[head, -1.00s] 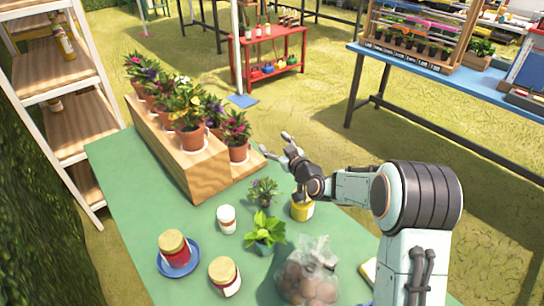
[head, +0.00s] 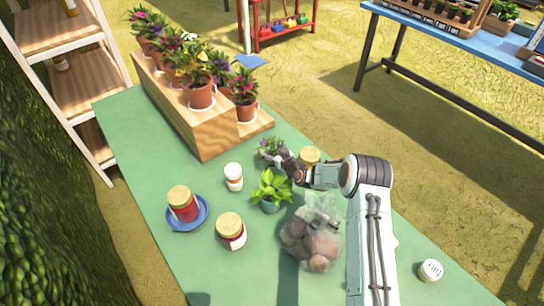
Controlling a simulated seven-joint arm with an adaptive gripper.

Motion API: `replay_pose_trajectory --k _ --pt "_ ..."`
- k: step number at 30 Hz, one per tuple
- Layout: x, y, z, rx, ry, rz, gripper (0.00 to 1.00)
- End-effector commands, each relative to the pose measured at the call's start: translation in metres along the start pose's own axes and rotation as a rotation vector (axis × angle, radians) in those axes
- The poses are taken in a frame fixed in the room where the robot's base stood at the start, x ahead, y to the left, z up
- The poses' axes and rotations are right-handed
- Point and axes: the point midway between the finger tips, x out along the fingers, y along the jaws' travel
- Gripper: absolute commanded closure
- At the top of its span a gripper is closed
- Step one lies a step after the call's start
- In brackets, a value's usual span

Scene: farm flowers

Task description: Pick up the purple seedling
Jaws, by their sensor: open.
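The purple seedling (head: 270,145), a small plant with dark green and purplish leaves, stands on the green table in front of the wooden stand. My gripper (head: 274,157) is open and low beside it, with its fingers overlapping the seedling's near side in the picture. The fingers and wrist hide the lower part of the seedling and its pot. I cannot tell whether the fingers touch it.
A bright green potted plant (head: 271,190) stands close in front of my gripper. A white jar (head: 233,177) is to the left and a yellow-topped container (head: 309,155) to the right. A bag of potatoes (head: 312,240) lies nearer. The stepped wooden stand (head: 205,133) holds several potted flowers.

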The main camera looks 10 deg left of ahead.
Motion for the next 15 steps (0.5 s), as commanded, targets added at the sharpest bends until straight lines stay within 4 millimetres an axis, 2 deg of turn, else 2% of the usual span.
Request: replay_pose_trajectory --k 6,7,12,15 --pt "0.0006 0.0001 -0.0004 0.000 0.000 0.000 0.44" --pt "0.0006 0.0001 -0.0004 0.000 0.000 0.000 0.47" --pt "0.0004 0.0002 -0.0004 -0.001 0.000 0.001 1.00" --pt "0.0004 0.0002 -0.0003 -0.001 0.000 0.001 1.00"
